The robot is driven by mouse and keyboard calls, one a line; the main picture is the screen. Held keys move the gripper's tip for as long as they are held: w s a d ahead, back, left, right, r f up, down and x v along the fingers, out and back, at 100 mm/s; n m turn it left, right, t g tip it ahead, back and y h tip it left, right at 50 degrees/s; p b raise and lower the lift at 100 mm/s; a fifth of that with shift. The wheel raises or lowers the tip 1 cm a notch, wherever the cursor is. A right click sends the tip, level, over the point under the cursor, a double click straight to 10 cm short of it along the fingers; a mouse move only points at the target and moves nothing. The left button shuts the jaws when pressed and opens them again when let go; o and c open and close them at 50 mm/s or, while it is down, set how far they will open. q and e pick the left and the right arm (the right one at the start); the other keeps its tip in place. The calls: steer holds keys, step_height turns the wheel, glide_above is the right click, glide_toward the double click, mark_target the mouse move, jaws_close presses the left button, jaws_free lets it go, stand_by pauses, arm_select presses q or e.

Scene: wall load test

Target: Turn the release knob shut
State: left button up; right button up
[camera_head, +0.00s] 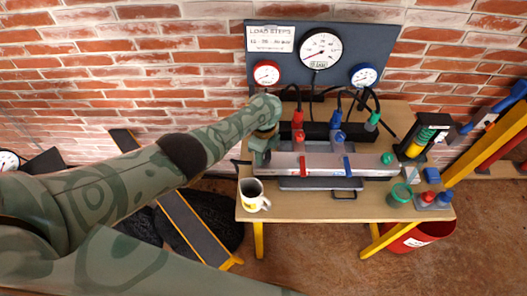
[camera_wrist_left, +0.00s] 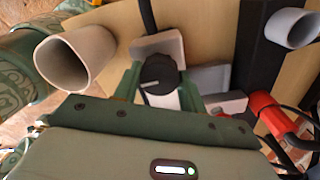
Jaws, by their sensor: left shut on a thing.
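The release knob (camera_wrist_left: 158,76) is round and black with a pale pointer line, and shows in the left wrist view between my gripper's green fingers. My left gripper (camera_wrist_left: 160,80) is shut on it. In the head view my left gripper (camera_head: 261,152) is at the left end of the grey metal pump unit (camera_head: 325,165) on the bench, and it hides the knob there. My right gripper is in neither view.
A mug (camera_head: 252,194) stands on the wooden bench (camera_head: 300,207) just in front of my left gripper. Red (camera_head: 298,122) and blue (camera_head: 338,120) fittings with hoses rise behind the pump. Gauges hang on a dark panel (camera_head: 285,32). A green pot (camera_head: 399,195) stands at right.

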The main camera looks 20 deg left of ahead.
arm_select(q)
steer(key=shift+d, duration=0.15)
stand_by(0.3)
steer(key=o, duration=1)
steer(key=shift+r, duration=0.1)
step_height(320, 180, up, 16)
steer(key=p, duration=0.9)
steer(key=shift+w+r, duration=0.1)
steer(key=shift+w, duration=0.05)
